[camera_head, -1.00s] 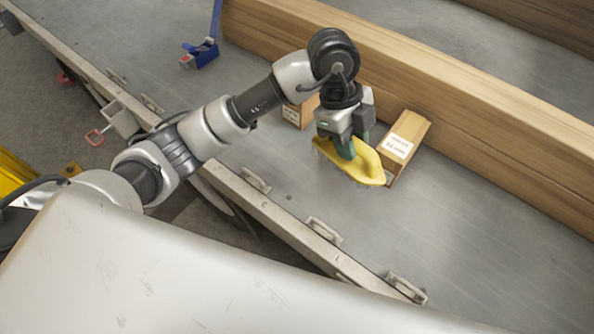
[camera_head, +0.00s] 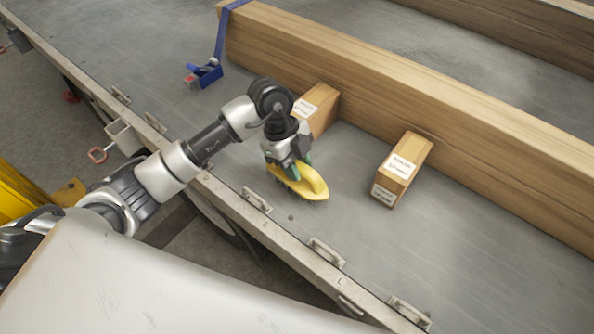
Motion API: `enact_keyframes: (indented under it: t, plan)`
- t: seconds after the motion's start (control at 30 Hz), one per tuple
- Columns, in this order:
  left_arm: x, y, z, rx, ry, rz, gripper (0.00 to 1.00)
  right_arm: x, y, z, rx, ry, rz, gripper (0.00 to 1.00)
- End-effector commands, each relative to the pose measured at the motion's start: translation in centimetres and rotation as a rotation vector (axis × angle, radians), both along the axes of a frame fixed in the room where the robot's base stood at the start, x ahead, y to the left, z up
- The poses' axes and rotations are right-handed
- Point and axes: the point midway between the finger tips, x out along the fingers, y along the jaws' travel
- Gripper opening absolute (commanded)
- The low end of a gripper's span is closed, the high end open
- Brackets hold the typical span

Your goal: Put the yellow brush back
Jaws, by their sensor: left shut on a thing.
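The yellow brush (camera_head: 314,183) is in the middle of the head view, over the grey trailer bed near its front edge. My left gripper (camera_head: 293,173) comes down from above and is shut on the brush. The bristles point down; I cannot tell whether they touch the bed. My right gripper is not in view.
A small box with white labels (camera_head: 404,168) stands on the trailer bed (camera_head: 480,240) to the right. Another box (camera_head: 319,108) is behind my gripper. A long wooden beam (camera_head: 400,85) runs along the back. A blue strap ratchet (camera_head: 204,75) lies at the upper left.

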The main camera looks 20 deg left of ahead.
Motion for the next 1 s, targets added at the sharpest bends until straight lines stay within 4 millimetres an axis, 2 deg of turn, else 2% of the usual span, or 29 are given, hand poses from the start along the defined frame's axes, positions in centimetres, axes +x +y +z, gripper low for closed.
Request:
enact_keyframes:
  t: [0.03, 0.13, 0.33, 0.37, 0.5, 0.53, 0.83, 1.0]
  plan:
    - [-0.1, 0.0, -1.0, -0.001, 0.006, 0.0, 0.02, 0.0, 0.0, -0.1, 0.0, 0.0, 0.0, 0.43]
    - [-0.1, 0.0, -2.3, 0.0, 0.003, 0.0, 0.02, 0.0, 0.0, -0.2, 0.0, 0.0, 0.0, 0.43]
    - [-0.1, 0.0, -2.5, 0.001, 0.002, -0.001, 0.02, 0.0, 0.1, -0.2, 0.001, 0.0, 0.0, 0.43]
    - [-0.1, 0.0, -2.6, 0.001, 0.002, -0.001, 0.29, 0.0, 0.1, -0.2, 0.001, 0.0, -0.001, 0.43]
    - [-0.1, 0.0, -2.5, 0.001, 0.002, -0.001, 0.5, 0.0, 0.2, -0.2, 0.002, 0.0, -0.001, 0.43]
    - [-0.1, 0.0, -2.5, 0.001, 0.002, -0.001, 0.53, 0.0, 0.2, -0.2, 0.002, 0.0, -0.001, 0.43]
    - [0.0, 0.1, -2.3, 0.0, 0.001, 0.0, 0.53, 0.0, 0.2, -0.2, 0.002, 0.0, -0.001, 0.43]
    - [0.3, 0.9, -0.2, 0.001, -0.002, 0.001, 0.53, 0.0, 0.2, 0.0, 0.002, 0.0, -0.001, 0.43]
